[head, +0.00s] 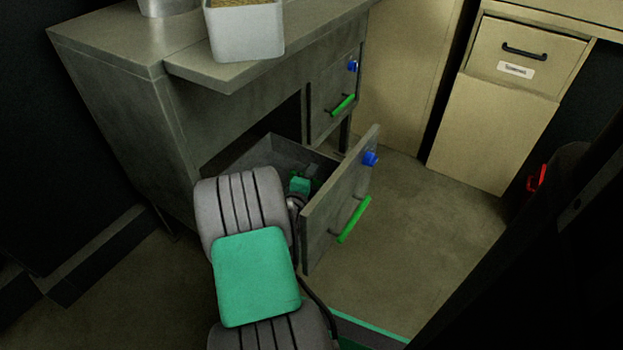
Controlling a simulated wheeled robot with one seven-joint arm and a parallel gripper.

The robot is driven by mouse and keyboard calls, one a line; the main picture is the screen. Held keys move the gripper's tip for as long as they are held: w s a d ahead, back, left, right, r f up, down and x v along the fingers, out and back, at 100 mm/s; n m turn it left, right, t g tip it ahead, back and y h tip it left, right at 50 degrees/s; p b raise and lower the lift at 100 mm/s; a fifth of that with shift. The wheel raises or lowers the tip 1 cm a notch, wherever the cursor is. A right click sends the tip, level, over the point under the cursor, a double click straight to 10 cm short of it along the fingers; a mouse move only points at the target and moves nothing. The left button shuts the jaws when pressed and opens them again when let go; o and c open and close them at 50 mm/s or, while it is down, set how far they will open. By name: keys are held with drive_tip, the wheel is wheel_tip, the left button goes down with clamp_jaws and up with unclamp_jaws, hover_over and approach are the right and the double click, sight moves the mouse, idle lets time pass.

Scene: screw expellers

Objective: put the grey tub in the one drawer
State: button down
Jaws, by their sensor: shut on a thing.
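The one drawer (341,198) is pulled out of the grey bench, with a green bar handle (354,220) and a blue knob (370,158) on its front. My gripper (305,184) is down inside the drawer, just behind its front panel, mostly hidden by my own arm and the panel. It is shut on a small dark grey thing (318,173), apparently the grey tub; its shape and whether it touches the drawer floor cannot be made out.
A pale square container (245,32) of grainy material and a metal vessel (168,6) stand on the bench top (110,38). A shut drawer (334,95) sits above the open one. A beige cabinet (495,125) stands at right. Floor between is clear.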

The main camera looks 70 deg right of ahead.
drive_tip(key=shift+r, duration=0.1)
drive_tip(key=c, duration=1.4)
unclamp_jaws()
drive_tip(key=w+p+v, duration=0.1)
drive_tip(key=v, duration=0.6)
drive_tip(key=shift+s+a, duration=0.25)
drive_tip(key=shift+s, duration=0.2)
